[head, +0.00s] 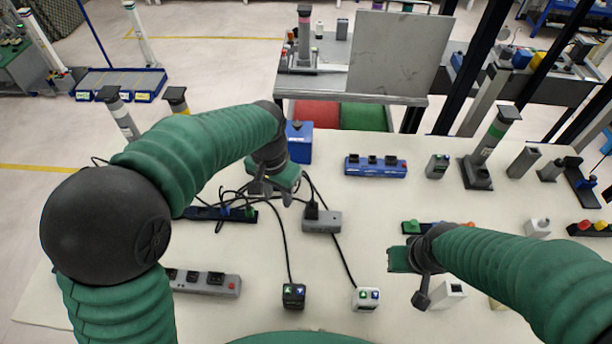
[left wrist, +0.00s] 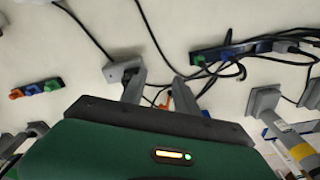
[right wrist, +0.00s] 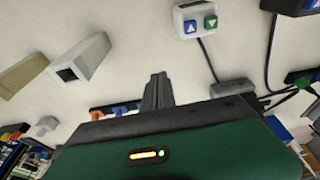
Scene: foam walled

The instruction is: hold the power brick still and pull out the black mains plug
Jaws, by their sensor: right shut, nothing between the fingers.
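The power brick (head: 325,222), a small grey box, lies near the middle of the table in the head view. The black mains plug (head: 311,211) sits at its upper left end, with a black cable leading away. The brick also shows in the left wrist view (left wrist: 118,70), beside the left finger, and in the right wrist view (right wrist: 231,88). My left gripper (head: 272,191) is open, above tangled cables, left of the brick; nothing shows clamped in it. My right gripper (head: 422,295) is shut and empty, to the right of the brick and nearer the front.
A black (head: 293,297) and a white button box (head: 367,300) stand in front, joined to cables. A dark blue strip (head: 196,213) lies left under cables, a grey strip (head: 208,283) front left. A blue strip (head: 375,169) and blue box (head: 300,150) stand behind.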

